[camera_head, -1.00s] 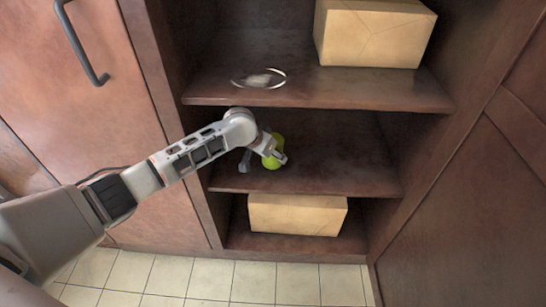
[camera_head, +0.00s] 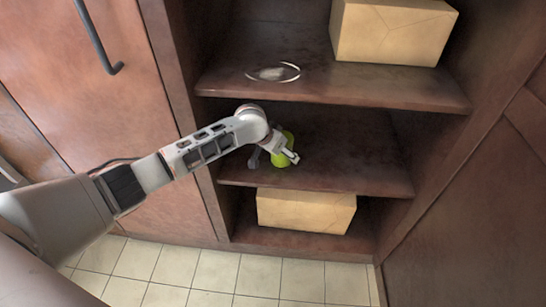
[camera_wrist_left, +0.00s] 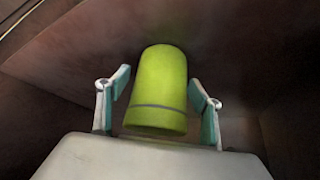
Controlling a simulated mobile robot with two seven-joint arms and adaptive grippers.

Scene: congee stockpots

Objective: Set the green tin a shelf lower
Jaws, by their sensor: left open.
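The green tin (camera_head: 281,146) stands on the middle shelf (camera_head: 340,172) of the open cabinet, partly hidden behind my left gripper (camera_head: 273,158) in the head view. In the left wrist view the tin (camera_wrist_left: 158,90) stands between the two fingers of my left gripper (camera_wrist_left: 158,105). The fingers are open, and a gap shows on each side of the tin. My right gripper is in neither view.
Another box (camera_head: 305,210) fills much of the bottom shelf. The middle shelf is clear to the tin's right.

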